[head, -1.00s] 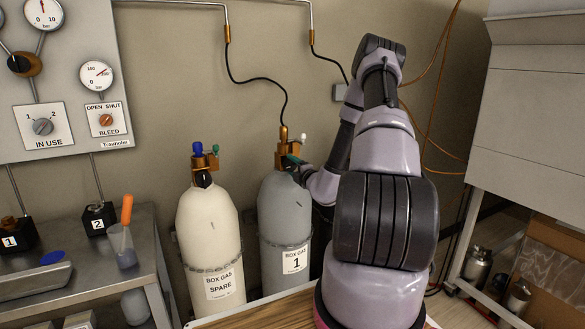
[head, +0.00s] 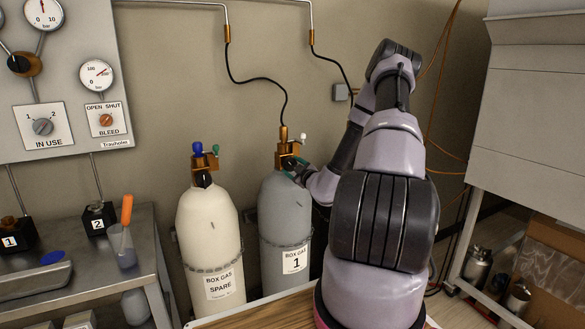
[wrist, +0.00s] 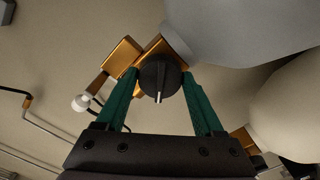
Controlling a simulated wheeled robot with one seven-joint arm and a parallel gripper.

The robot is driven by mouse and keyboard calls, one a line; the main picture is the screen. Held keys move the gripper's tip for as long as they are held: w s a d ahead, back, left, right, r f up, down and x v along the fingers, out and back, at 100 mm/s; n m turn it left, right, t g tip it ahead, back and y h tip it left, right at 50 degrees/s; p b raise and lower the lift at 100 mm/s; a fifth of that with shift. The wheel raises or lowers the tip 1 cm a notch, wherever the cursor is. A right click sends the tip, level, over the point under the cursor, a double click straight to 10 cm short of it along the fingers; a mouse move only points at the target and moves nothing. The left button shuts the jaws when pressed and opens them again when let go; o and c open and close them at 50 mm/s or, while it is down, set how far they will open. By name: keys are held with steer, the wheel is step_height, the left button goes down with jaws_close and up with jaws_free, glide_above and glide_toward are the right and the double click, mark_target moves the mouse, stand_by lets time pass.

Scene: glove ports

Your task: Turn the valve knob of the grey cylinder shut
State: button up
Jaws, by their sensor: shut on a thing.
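The grey cylinder (head: 286,215), labelled BOX GAS 1, stands upright against the wall with a brass valve (head: 285,148) on top. Its grey shoulder also shows at the upper right of the wrist view (wrist: 245,30). The valve knob (wrist: 158,78) is round and black with a pale pointer line, which points down in the wrist view. My gripper (wrist: 160,72) has green fingers on either side of the knob and is shut on it. In the head view my gripper (head: 296,170) is small and partly hidden at the valve's right side.
A cream BOX GAS SPARE cylinder (head: 210,235) with a blue-topped valve stands close on the left. A black hose (head: 258,80) rises from the grey cylinder's valve. A metal bench (head: 140,250) is at left, a cabinet (head: 530,130) at right.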

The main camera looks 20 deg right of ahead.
steer(key=m, duration=0.4)
steer(key=shift+f+m, duration=0.1)
steer(key=shift+m, duration=1.9)
steer(key=o, duration=1.4)
steer(key=shift+c, duration=0.2)
steer(key=s, duration=1.1)
steer(key=shift+d, duration=0.2)
